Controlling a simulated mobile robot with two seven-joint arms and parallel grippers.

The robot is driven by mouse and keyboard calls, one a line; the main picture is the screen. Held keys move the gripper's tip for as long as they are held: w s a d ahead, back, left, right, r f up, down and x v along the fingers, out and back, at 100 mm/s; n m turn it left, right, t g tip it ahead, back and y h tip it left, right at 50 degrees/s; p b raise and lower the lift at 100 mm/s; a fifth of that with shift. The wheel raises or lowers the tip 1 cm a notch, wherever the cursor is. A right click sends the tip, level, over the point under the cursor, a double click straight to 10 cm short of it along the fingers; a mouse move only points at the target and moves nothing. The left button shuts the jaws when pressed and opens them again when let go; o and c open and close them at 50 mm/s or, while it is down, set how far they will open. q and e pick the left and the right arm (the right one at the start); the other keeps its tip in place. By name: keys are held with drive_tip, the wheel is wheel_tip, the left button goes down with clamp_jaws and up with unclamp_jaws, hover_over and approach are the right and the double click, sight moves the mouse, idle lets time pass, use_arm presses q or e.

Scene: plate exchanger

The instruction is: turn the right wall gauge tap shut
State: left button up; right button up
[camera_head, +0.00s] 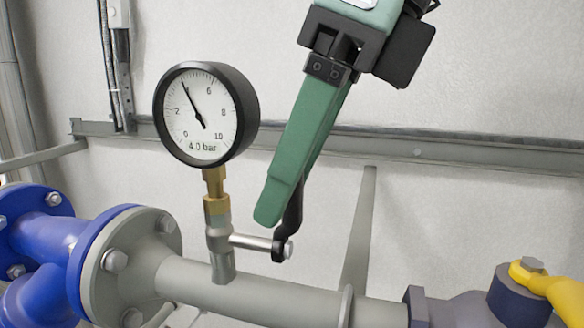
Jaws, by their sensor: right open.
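The wall gauge (206,114) is a round black-rimmed dial marked 4.0 bar, its needle near 4. Below it are a brass fitting (216,190) and a grey tap body (218,238) on the pipe. A silver stem (252,242) runs right from the tap body to a black tap lever (291,217), which points up from the stem's end. My right gripper (270,216) comes down from the upper right, its green fingers overlapping in this view. They are in front of the lever's upper part and hide it. I cannot tell whether they touch it. My left gripper is not in view.
A grey pipe (255,300) runs along the bottom, with a grey flange (128,262) and blue flanged fittings (45,235) at left. A yellow handle (550,285) is at lower right. A grey rail (440,150) crosses the wall behind.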

drive_tip(key=shift+f, duration=0.1)
drive_tip(key=shift+c, duration=0.3)
clamp_jaws()
idle(1.1)
